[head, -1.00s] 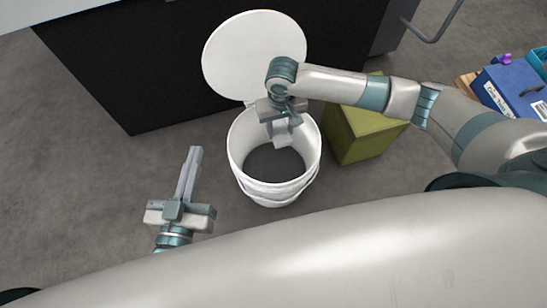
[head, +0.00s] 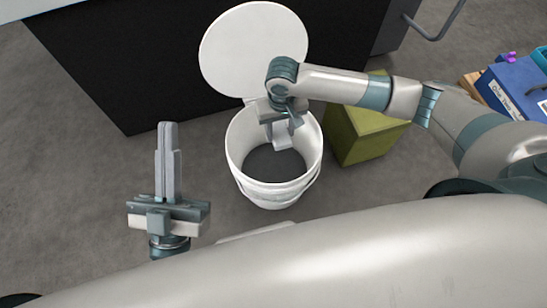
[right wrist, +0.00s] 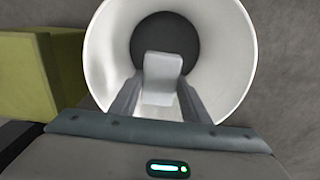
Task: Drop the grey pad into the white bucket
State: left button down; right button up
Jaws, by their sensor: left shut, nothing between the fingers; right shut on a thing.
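The white bucket (head: 232,150) stands on the floor with its round lid (head: 253,50) tipped up behind it. The bottom inside is dark. My right gripper (head: 281,132) is over the bucket's mouth, pointing down. It is shut on the grey pad (head: 282,142). In the right wrist view the light grey pad (right wrist: 162,80) sits between the two fingers, with the bucket's inner wall (right wrist: 225,60) around it. My left gripper (head: 168,128) is to the left of the bucket, shut and empty, above the floor.
An olive-green box (head: 365,132) stands right beside the bucket. A black cabinet (head: 130,60) is behind. A blue case (head: 515,90) lies at the far right. The grey floor (head: 60,170) at the left is clear.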

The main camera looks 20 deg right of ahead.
pick_arm(q)
jog(key=shift+s+a+r+t, duration=0.15)
jog(key=shift+s+r+t, duration=0.35)
jog(key=shift+r, duration=0.1)
pick_arm(e)
jog(key=shift+f, duration=0.15)
jog(key=o, duration=1.1)
